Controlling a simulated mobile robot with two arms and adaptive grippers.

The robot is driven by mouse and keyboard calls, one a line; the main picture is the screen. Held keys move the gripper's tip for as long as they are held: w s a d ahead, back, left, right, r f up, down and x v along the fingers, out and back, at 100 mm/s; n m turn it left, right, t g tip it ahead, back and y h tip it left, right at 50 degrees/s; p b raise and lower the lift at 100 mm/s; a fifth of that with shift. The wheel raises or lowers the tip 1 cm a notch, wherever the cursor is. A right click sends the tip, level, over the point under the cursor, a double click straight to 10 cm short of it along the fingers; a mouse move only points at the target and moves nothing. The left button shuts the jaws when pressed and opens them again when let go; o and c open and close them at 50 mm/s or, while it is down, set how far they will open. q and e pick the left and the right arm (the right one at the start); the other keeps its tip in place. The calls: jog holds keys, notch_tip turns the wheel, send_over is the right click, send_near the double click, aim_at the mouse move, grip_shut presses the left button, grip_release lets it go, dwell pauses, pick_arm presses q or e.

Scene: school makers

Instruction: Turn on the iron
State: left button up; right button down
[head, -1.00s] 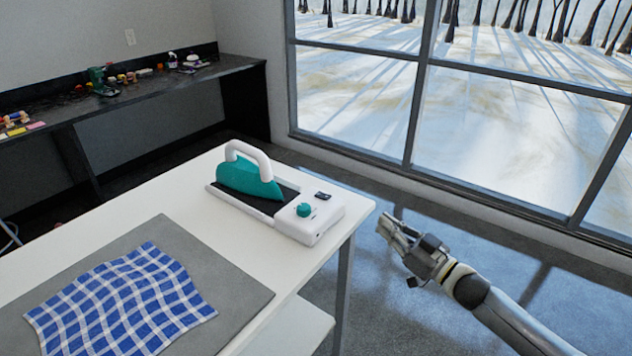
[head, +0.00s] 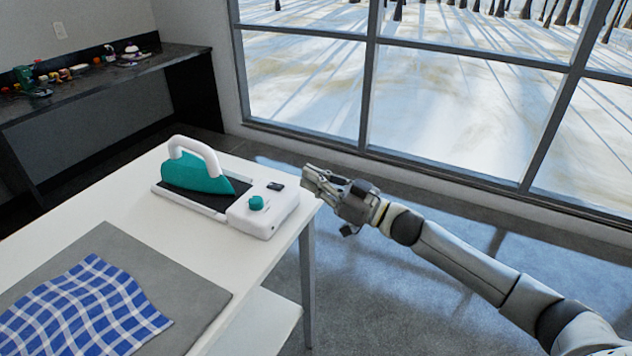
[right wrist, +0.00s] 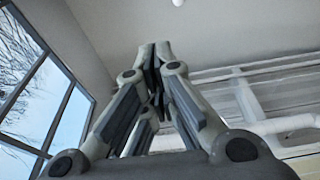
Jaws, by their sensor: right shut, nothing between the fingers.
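The iron (head: 198,178) is teal with a white handle. It rests on its white base station (head: 262,212) near the right end of the white table. The station has a teal knob (head: 256,202) and a small black switch or display (head: 276,186) on its right part. My right gripper (head: 307,176) is shut and empty, just beyond the station's right end and apart from it. In the right wrist view its fingers (right wrist: 155,58) meet at the tips, with ceiling and window behind. My left gripper is not in view.
A grey mat (head: 208,296) with a blue checked cloth (head: 84,310) lies on the table (head: 130,216) at the front left. A dark bench (head: 110,76) with small items stands against the back wall. Large windows (head: 450,110) line the far side. Floor right of the table is clear.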

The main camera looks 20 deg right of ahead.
aim_at(289, 192)
jog(key=p+x, duration=0.1)
jog(key=x, duration=0.6)
jog(key=shift+w+a+r, duration=0.15)
jog(key=shift+r, duration=0.05)
notch_tip(289, 192, down, 3)
jog(key=shift+f, duration=0.1)
jog(key=shift+s+d+f, duration=0.25)
jog(key=shift+s+f, duration=0.05)
jog(key=shift+f, duration=0.25)
jog(key=shift+f, duration=0.1)
